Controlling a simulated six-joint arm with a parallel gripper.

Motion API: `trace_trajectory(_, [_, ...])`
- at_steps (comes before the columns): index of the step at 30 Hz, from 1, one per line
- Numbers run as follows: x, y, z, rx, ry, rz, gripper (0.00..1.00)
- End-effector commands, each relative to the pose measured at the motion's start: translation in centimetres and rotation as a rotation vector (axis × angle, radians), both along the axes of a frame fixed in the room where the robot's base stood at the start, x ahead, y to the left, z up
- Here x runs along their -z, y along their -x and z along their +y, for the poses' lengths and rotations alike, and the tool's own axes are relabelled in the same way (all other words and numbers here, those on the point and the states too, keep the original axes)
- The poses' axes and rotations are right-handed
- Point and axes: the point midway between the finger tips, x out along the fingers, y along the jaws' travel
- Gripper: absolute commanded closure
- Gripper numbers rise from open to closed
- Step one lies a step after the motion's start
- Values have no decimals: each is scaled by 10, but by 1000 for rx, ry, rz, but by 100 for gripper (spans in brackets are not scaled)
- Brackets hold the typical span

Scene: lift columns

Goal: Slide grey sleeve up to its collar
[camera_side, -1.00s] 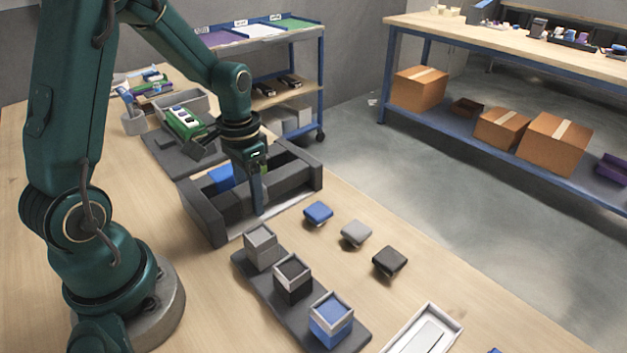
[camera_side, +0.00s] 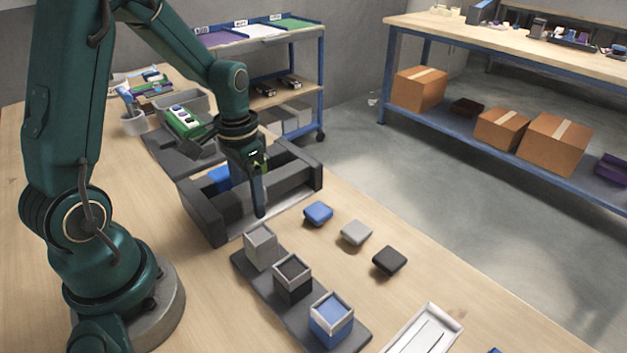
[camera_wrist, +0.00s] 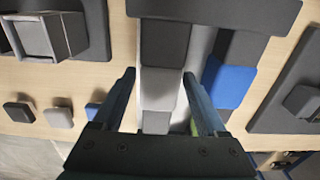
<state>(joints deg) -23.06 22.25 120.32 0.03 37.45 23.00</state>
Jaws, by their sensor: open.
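In the wrist view a grey block (camera_wrist: 159,88), which looks like the grey sleeve, lies in a lane between dark parts. One dark block (camera_wrist: 165,42) is above it in the picture and another dark piece (camera_wrist: 156,122) is below it. I cannot tell which part is its collar. My gripper (camera_wrist: 159,75) is open, with one finger on each side of the grey block and a small gap at each side. In the side view my gripper (camera_side: 260,214) points down into the dark frame (camera_side: 215,228), and the grey block is hidden there.
A blue block (camera_wrist: 229,82) sits close beside the right finger. Grey (camera_side: 261,248), black (camera_side: 292,280) and blue (camera_side: 331,320) square holders stand on a dark strip in front. Blue (camera_side: 318,213), grey (camera_side: 356,233) and black (camera_side: 389,261) caps lie to the right.

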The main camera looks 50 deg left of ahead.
Motion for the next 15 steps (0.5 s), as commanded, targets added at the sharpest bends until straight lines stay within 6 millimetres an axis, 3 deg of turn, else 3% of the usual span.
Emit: trace_trajectory(15, [-45, -1, 0, 0, -1, -4, 25])
